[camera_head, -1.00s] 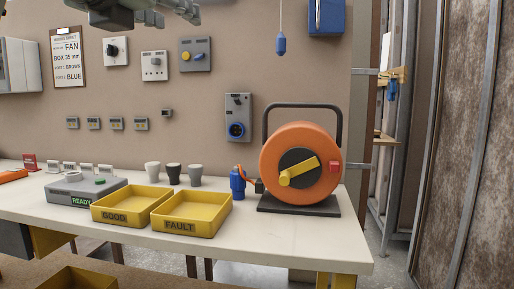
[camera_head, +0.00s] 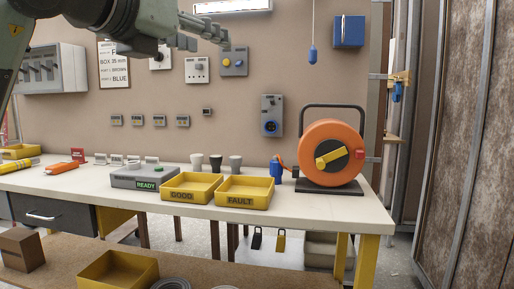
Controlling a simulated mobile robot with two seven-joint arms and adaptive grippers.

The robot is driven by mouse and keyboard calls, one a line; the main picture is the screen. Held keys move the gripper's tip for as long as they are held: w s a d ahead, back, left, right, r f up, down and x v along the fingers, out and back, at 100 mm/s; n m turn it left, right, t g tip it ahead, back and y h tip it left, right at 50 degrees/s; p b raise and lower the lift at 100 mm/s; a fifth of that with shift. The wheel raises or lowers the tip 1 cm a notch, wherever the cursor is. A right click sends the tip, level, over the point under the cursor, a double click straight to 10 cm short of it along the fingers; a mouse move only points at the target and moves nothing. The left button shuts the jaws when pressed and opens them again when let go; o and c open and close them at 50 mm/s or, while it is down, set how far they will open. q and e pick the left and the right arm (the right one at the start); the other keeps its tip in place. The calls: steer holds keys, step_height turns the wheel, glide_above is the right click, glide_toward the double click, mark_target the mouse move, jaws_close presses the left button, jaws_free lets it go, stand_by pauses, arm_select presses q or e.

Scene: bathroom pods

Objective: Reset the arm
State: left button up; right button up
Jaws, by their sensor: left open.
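My left arm comes in from the upper left, and its gripper (camera_head: 207,31) is open and empty in the air. In the picture it lies in front of the wall, near the upper wall switches and well above the workbench. The right gripper is not in view.
The workbench (camera_head: 350,212) holds a yellow GOOD tray (camera_head: 190,195), a yellow FAULT tray (camera_head: 244,200), a grey READY box (camera_head: 142,182), several cups and an orange cable reel (camera_head: 345,137). A lower shelf (camera_head: 220,273) carries a yellow bin (camera_head: 112,275). Floor shows at the right.

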arm_select(q)
steer(key=s+d+f+m+g+h, duration=0.3)
steer(key=d+f+g+h, duration=0.6)
steer(key=d+h, duration=0.35)
steer(key=w+a+f+n+t+y+p, duration=0.1)
steer(key=w+a+f+n+t+y, duration=0.3)
steer(key=a+n+t, duration=0.6)
steer(key=w+a+f+n+t+y+p, duration=0.1)
steer(key=w+a+f+n+t+y, duration=0.5)
steer(key=n, duration=0.8)
steer(key=w+a+f+n+y, duration=0.2)
steer(key=a+f+n+y, duration=0.5)
steer(key=f+n, duration=0.15)
steer(key=s+a+f+n+g+y, duration=0.2)
steer(key=a+f+n+g+y, duration=0.15)
steer(key=f, duration=0.85)
steer(key=s+a+f+n+g+y, duration=0.2)
steer(key=a+f+n+g, duration=0.15)
steer(key=f, duration=0.85)
steer(key=s+f+n+g+h, duration=0.1)
steer(key=s+f+g, duration=1.2)
steer(key=s+f, duration=1.4)
steer(key=shift+s+a+f+n+h+p, duration=0.2)
steer(key=shift+s+f+n+h+p, duration=0.15)
steer(key=shift+s+n, duration=0.25)
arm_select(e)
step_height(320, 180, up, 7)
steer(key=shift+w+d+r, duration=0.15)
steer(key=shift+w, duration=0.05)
